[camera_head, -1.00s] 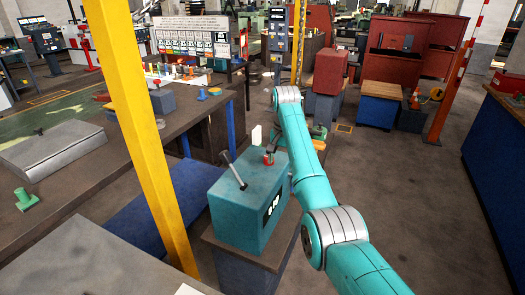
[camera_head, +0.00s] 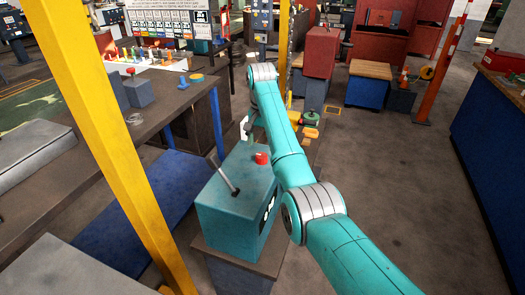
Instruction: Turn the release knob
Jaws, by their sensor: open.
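The release knob, a red round knob (camera_head: 262,158), stands on top of the teal control box (camera_head: 225,207) in the middle of the head view, near the box's far right corner. A dark lever with a grey handle (camera_head: 223,174) leans on the same top. My gripper (camera_head: 247,125) is small and partly hidden at the far end of my teal arm, up and left of the knob in the picture. It is open and appears apart from the knob. Its fingertips are hard to make out.
A yellow post (camera_head: 102,140) stands left of the box. A workbench (camera_head: 150,107) with several small items is behind it at left. My arm passes close to the box's right side. The floor (camera_head: 390,190) at right is clear, up to a blue cabinet (camera_head: 494,165).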

